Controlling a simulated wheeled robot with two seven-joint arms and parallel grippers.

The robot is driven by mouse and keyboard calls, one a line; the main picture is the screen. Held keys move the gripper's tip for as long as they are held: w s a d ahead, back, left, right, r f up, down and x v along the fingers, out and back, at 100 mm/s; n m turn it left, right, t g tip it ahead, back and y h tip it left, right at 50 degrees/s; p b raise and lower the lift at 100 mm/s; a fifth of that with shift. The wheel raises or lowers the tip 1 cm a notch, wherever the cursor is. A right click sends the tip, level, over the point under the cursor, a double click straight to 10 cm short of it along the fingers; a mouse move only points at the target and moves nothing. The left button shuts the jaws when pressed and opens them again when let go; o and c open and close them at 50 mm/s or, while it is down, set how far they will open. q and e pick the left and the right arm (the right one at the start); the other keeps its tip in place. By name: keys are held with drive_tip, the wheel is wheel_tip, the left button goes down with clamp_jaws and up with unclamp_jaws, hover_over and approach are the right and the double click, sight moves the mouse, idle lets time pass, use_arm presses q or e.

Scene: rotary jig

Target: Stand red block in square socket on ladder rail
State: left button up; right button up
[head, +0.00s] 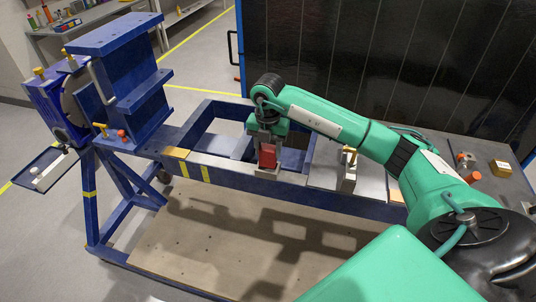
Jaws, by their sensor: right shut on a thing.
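The red block (268,157) stands upright at the near rail of the blue ladder frame. Its lower end is at a small grey square socket (266,173) on that rail. I cannot tell how deep it sits in the socket. My right gripper (267,146) comes down from above and is shut on the block's upper part. Its fingers hide some of the block. My left gripper is not in view.
A grey clamp with a yellow handle (349,158) stands right of the socket on a plate. The blue rotary fixture (120,65) rises at the left. A dark table (500,185) at the right holds a yellow block (501,168) and orange-capped parts.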

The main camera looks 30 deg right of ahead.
sight(268, 157)
wheel_tip(268, 157, down, 3)
drive_tip(key=shift+f+p, duration=0.2)
drive_tip(key=shift+p, duration=0.35)
drive_tip(key=shift+f, duration=0.1)
drive_tip(key=shift+f, duration=0.15)
drive_tip(key=o, duration=1.2)
wheel_tip(268, 157, up, 11)
drive_tip(key=b, duration=0.4)
drive_tip(key=shift+b, duration=0.35)
drive_tip(key=shift+r, duration=0.7)
